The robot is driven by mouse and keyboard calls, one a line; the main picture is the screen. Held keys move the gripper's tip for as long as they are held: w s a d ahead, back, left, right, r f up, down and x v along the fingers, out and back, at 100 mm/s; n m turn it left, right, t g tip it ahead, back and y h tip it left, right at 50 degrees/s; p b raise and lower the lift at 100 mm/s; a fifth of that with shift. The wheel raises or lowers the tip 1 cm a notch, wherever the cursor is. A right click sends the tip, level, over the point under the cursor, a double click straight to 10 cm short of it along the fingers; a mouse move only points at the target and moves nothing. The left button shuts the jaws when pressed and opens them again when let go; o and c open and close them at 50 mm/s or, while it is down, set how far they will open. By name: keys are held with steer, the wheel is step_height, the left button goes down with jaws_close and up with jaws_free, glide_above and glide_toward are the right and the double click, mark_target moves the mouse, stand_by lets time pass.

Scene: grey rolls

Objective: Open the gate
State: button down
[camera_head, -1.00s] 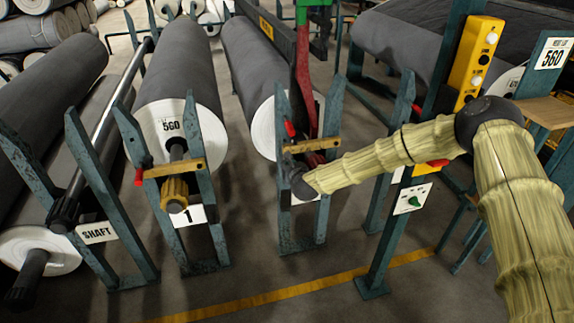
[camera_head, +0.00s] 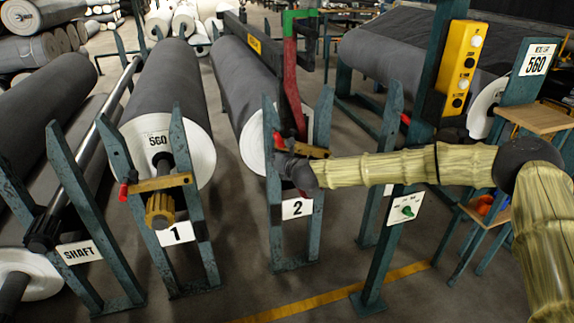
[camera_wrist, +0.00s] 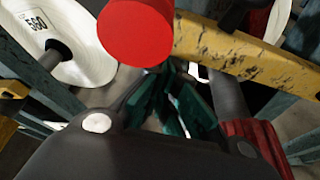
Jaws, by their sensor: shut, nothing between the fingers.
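The gate at stand 2 is a yellow bar (camera_head: 312,152) with a red knob (camera_head: 279,141) at its left end, lying across the blue-green posts in front of a grey roll. It looks closed. My gripper (camera_head: 287,163) is at this bar and hides part of it in the head view. In the wrist view my gripper (camera_wrist: 175,105) has its dark green fingers together and empty. The red knob (camera_wrist: 135,32) is large and close, just above the fingertips, with the scuffed yellow bar (camera_wrist: 245,58) running right. I cannot tell whether the fingers touch either.
Stand 1, to the left, has its own yellow bar (camera_head: 160,183) and red handle (camera_head: 124,191). A shaft rack (camera_head: 80,252) stands farther left. Floor in front is clear.

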stand_by(0.3)
step_height(320, 180, down, 4)
steer(key=a+b, duration=0.2)
steer(key=b, duration=0.1)
steer(key=p+v, duration=0.1)
steer(key=v, duration=1)
step_height(320, 180, down, 7)
steer(key=a+m+t+h, duration=0.1)
steer(key=a+m+t, duration=0.15)
steer(key=t, duration=0.45)
steer(key=w+r, duration=0.6)
steer(key=w, duration=0.3)
steer(key=shift+w+a+b, duration=0.3)
steer(key=shift+a+b, duration=0.05)
steer(key=shift+b, duration=0.05)
